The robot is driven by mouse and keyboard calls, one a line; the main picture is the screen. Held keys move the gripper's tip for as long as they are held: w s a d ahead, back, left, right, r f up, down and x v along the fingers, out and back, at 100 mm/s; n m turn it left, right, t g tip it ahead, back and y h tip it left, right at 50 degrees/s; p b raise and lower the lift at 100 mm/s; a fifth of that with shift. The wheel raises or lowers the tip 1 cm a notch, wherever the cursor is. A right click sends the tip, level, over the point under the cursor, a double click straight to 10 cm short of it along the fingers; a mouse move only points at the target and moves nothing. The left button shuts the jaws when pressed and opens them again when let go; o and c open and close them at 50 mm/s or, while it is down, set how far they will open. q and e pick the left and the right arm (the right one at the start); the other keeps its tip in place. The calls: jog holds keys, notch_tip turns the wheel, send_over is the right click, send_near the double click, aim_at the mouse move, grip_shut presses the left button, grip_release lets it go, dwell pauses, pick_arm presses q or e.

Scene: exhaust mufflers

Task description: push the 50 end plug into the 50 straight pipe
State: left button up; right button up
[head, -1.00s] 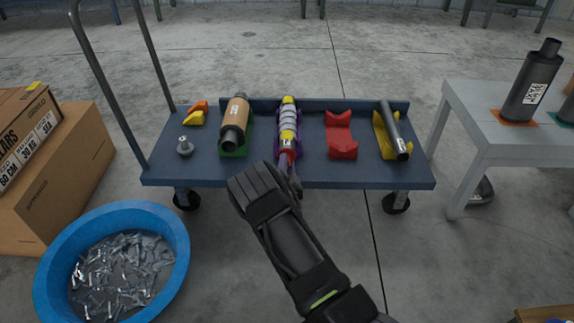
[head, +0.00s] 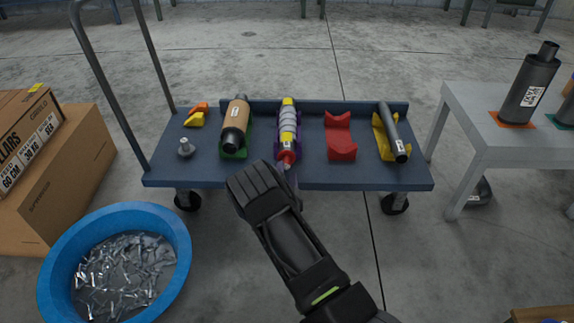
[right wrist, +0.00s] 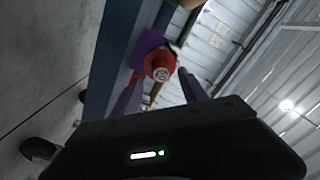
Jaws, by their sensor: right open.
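The straight pipe (head: 288,122), silver-ringed with yellow bands, lies in a purple cradle (head: 277,149) on the blue cart, its near end toward me. The red end plug (head: 287,157) sits at that near end, in line with the pipe; I cannot tell how deep it sits. In the right wrist view the plug (right wrist: 161,66) shows a pale round face with markings. My right gripper (head: 291,174) is open and empty in front of the plug. Its two fingers (right wrist: 158,95) show apart in the wrist view, with the plug beyond and between them. My left gripper is not in view.
The blue cart (head: 200,172) also holds a tan-bodied muffler (head: 237,115), an empty red cradle (head: 340,137), and a dark pipe (head: 392,130) on a yellow cradle. A blue tub (head: 170,225) of metal parts stands at the left. A grey table (head: 480,122) stands at the right.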

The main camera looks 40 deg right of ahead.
jog(key=v, duration=0.3)
jog(key=shift+s+a, duration=0.2)
jog(key=shift+s, duration=0.05)
